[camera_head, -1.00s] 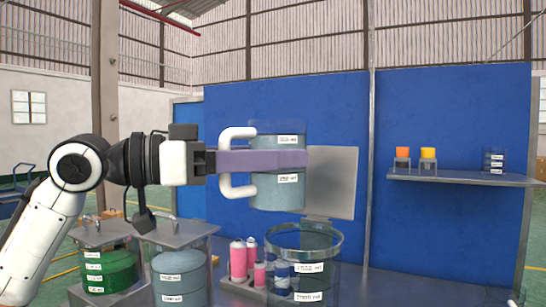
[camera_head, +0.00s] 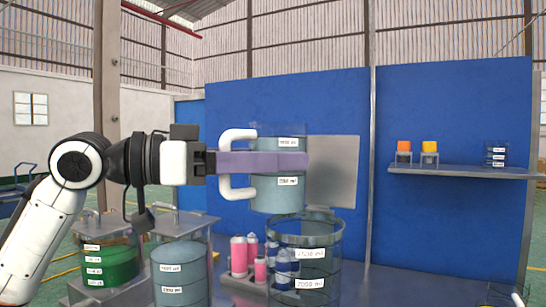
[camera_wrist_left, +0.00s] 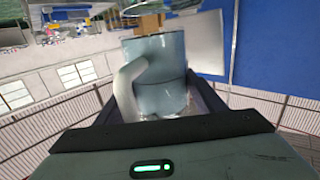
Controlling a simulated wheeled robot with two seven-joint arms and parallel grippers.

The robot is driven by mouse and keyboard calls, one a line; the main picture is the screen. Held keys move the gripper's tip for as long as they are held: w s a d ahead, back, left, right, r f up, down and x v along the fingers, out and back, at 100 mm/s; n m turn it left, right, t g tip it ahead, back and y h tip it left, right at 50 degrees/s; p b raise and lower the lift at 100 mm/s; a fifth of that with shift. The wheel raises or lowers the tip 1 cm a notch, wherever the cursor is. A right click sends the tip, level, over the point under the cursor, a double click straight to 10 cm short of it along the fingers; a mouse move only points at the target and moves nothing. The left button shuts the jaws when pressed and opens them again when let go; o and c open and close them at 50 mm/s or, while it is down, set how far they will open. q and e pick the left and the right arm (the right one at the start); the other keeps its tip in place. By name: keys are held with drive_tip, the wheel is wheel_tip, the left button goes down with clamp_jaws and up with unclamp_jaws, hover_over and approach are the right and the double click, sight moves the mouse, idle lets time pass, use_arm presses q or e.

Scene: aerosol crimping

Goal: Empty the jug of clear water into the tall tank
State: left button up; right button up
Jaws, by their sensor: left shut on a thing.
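The jug (camera_head: 277,195) is a clear cylinder with pale blue-grey water, measure labels and a white handle (camera_head: 226,165). My left gripper (camera_head: 262,160) is shut on the jug, its purple fingers across the jug's side. The jug is upright in the air, just above the tall tank (camera_head: 305,262), its base close to the tank's rim. The tank is a clear, labelled cylinder that looks empty of water. In the left wrist view the jug (camera_wrist_left: 160,75) shows between the fingers. My right gripper is not in view.
Vessels with green liquid (camera_head: 108,265) and blue-grey liquid (camera_head: 180,272) stand at the left. Pink cans (camera_head: 238,255) and blue cans (camera_head: 283,265) stand by the tank. A shelf (camera_head: 460,171) with orange and yellow pieces and a small clear vessel is at the right.

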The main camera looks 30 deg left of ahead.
use_arm(q)
drive_tip(key=shift+s+a+r+p, duration=0.15)
drive_tip(key=shift+r+p, duration=0.3)
drive_tip(key=shift+p, duration=0.25)
drive_tip(key=shift+g+y, duration=0.3)
drive_tip(key=shift+s+r+p, duration=0.1)
drive_tip(key=shift+p, duration=0.4)
drive_tip(key=shift+p, duration=0.4)
drive_tip(key=shift+s+r+n+g+y+p, duration=0.2)
drive_tip(key=shift+n+g+y+p, duration=0.15)
drive_tip(key=shift+p, duration=0.3)
drive_tip(key=shift+a+r+g+y+p, duration=0.1)
drive_tip(key=shift+r+g+y+p, duration=0.2)
drive_tip(key=shift+p, duration=0.6)
